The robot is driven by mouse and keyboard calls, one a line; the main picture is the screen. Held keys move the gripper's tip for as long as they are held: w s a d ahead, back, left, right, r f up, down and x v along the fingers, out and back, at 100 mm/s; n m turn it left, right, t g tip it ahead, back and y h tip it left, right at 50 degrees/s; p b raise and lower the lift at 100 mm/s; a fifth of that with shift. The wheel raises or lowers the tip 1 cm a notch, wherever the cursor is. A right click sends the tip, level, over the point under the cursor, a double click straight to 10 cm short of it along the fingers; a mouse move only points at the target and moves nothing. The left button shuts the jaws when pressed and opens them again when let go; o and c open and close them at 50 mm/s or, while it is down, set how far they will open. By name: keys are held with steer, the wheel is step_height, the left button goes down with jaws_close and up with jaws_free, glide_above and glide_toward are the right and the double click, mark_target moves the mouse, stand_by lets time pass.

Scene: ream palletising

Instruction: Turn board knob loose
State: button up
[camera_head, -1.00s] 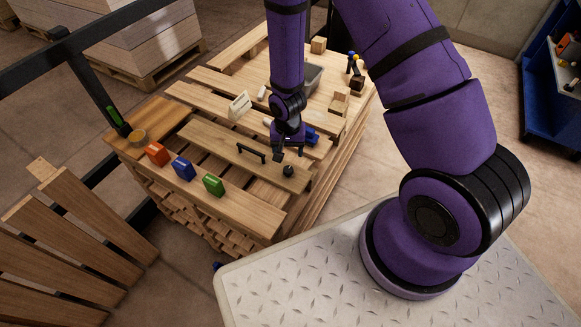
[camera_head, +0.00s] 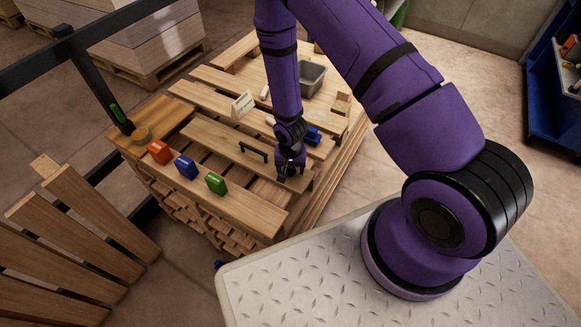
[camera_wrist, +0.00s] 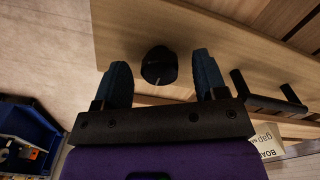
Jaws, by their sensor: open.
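The black round knob (camera_wrist: 159,66) sits on the wooden board (camera_wrist: 225,45) near its end. In the wrist view it lies between the two dark blue fingers of my gripper (camera_wrist: 162,82), with a visible gap on each side. My gripper is open and points down over the knob. In the head view my gripper (camera_head: 289,172) is at the board's right end and largely hides the knob. A black bar handle (camera_head: 253,152) is fixed on the board (camera_head: 213,137) left of my gripper; it also shows in the wrist view (camera_wrist: 270,99).
Orange (camera_head: 159,151), blue (camera_head: 186,167) and green (camera_head: 215,183) blocks stand along the pallet's front board. A small sign (camera_head: 242,104), a grey bin (camera_head: 312,77) and a blue item (camera_head: 312,134) lie behind the board. A dark post stands at the left.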

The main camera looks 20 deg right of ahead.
steer(key=c, duration=0.9)
steer(key=shift+c, duration=0.2)
steer(key=shift+n, duration=0.4)
steer(key=n, duration=0.3)
steer(key=shift+n, duration=0.3)
steer(key=n, duration=0.4)
steer(key=shift+n, duration=0.3)
steer(key=n, duration=0.4)
steer(key=shift+n, duration=2.5)
